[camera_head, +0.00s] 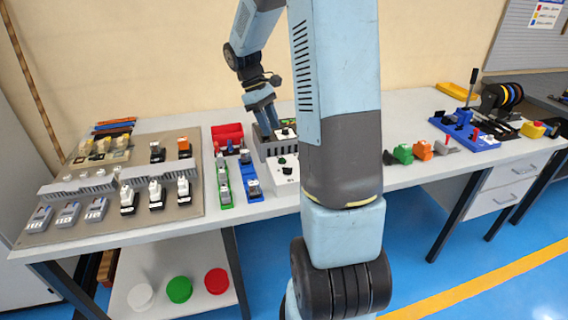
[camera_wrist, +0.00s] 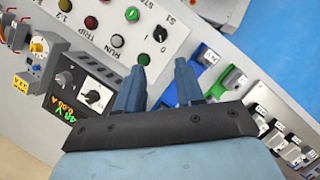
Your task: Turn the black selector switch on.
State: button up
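The black selector switch (camera_wrist: 160,33) is a round knob on the sloped light grey control panel (camera_wrist: 196,28), with "0" and "I" marked around it. It stands just beyond my fingertips in the wrist view; the knob's exact pointing is too small to tell. My gripper (camera_wrist: 160,68) is open, its two blue fingers apart with nothing between them. In the head view my gripper (camera_head: 268,128) is over the grey units at the middle of the bench, and the panel (camera_head: 283,172) is partly hidden behind my arm.
A power supply (camera_wrist: 93,97) with a dial and a lit display is left of my fingers. Blue and green rails of terminals (camera_head: 224,178) stand close by. A red bin (camera_head: 228,134) is behind them.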

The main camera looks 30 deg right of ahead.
aim_at(287, 167)
jog(key=x, duration=1.4)
jog(key=shift+c, duration=0.2)
grip_shut()
